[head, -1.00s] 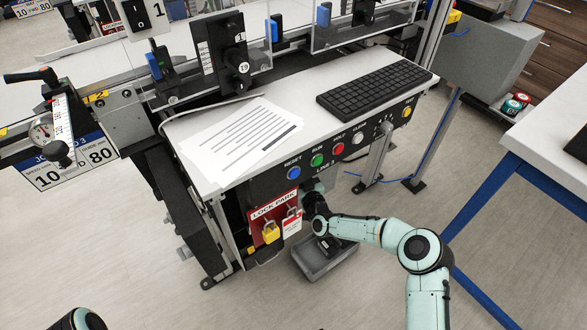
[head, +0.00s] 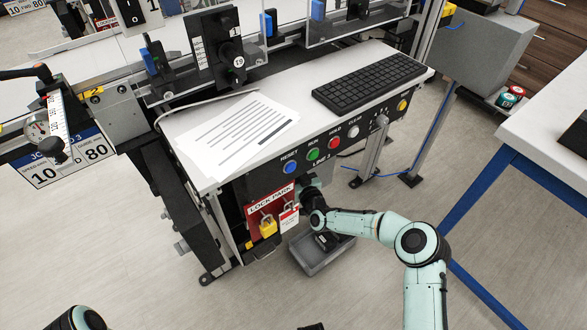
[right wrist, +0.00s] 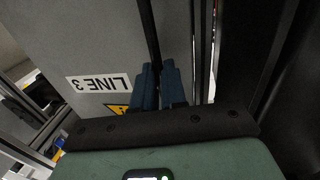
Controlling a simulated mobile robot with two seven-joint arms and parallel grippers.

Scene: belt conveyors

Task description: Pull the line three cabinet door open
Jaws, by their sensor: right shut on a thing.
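The line three cabinet door (right wrist: 75,40) is a grey panel in the right wrist view. It bears an upside-down "LINE 3" label (right wrist: 99,83) and a yellow warning sticker (right wrist: 119,110). My right gripper (right wrist: 160,72) has its blue fingers close together at a dark upright bar (right wrist: 151,30), which looks like the door handle. The fingers are shut on it and hide the held part. In the head view my right arm reaches under the console, where the fingers and door are hidden. My left gripper is out of view; only part of that arm shows at bottom left.
The console (head: 200,172) with keyboard (head: 369,84), papers and coloured buttons overhangs the right hand. A lock park board (head: 270,206) with a yellow padlock hangs beside it. A grey bin (head: 317,263) lies below. A blue-legged table (head: 490,190) stands at right; floor in front is clear.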

